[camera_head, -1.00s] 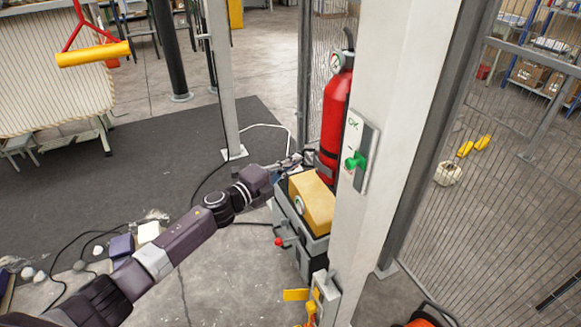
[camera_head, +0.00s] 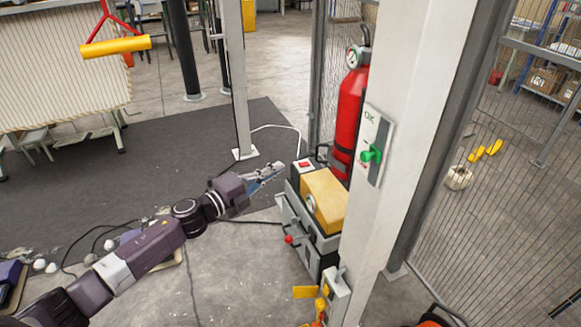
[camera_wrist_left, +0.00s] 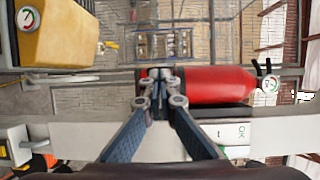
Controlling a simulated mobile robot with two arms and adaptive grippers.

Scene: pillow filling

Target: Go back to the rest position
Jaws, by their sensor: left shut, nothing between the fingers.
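My left gripper (camera_head: 265,176) reaches in from the left in the head view. It is shut and empty, in the air just left of a grey machine (camera_head: 298,222) with a yellow box (camera_head: 325,203) on it. In the left wrist view, the two finger linkages (camera_wrist_left: 159,76) come together at the tips with nothing between them. A gap shows between the gripper and the machine in the head view. My right gripper is not in view.
A red cylinder (camera_head: 351,108) with a gauge stands behind the machine. A pale post (camera_head: 400,130) carries a panel with a green knob (camera_head: 371,154). Mesh fencing (camera_head: 490,200) is at right. The dark mat (camera_head: 150,170) has open room at left.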

